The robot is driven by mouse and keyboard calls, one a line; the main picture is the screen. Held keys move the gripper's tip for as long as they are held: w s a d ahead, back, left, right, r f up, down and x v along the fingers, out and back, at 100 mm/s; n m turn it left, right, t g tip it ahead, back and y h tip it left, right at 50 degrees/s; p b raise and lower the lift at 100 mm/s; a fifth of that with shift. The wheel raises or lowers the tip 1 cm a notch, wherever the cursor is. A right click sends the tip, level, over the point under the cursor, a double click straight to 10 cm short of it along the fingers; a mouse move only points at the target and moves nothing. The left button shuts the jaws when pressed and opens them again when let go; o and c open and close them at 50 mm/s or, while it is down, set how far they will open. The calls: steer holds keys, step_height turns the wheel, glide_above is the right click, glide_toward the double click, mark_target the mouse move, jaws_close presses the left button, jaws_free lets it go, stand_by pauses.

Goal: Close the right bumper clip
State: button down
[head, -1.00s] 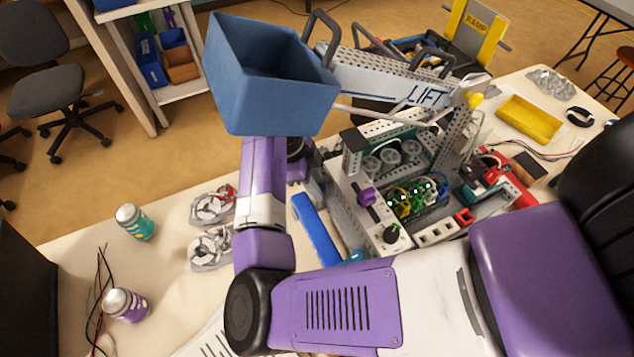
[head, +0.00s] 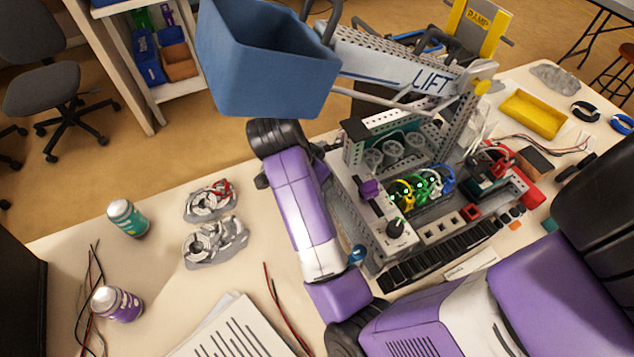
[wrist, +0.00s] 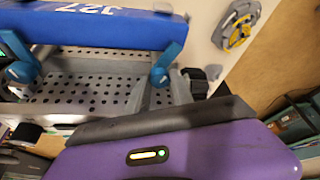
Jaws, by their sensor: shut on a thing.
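The blue bumper (wrist: 95,24) with white digits runs along the top of the wrist view, in front of a perforated grey metal chassis (wrist: 85,85). The right bumper clip (wrist: 165,65) is a blue lever at the bumper's right end, reaching from its edge down to the chassis. A like left clip (wrist: 25,70) is at the left; one blue clip end (head: 357,252) shows in the head view. My gripper (wrist: 168,88) is at the right clip and appears shut on it; my purple hand hides most of the fingers. In the head view my forearm hides the bumper and gripper.
The club robot's blue bin (head: 265,65) and LIFT arm (head: 400,75) rise above my wrist. A yellow tray (head: 533,113) is at right.

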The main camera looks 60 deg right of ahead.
steer(key=n+t+b, duration=0.1)
steer(key=n, duration=0.1)
steer(key=n+t+b, duration=0.1)
steer(key=n+b, duration=0.1)
steer(key=shift+s+a+n, duration=0.1)
steer(key=shift+s+n, duration=0.05)
steer(key=shift+n, duration=0.25)
stand_by(0.4)
steer(key=c, duration=1.4)
jaws_free()
steer(key=shift+r, duration=0.1)
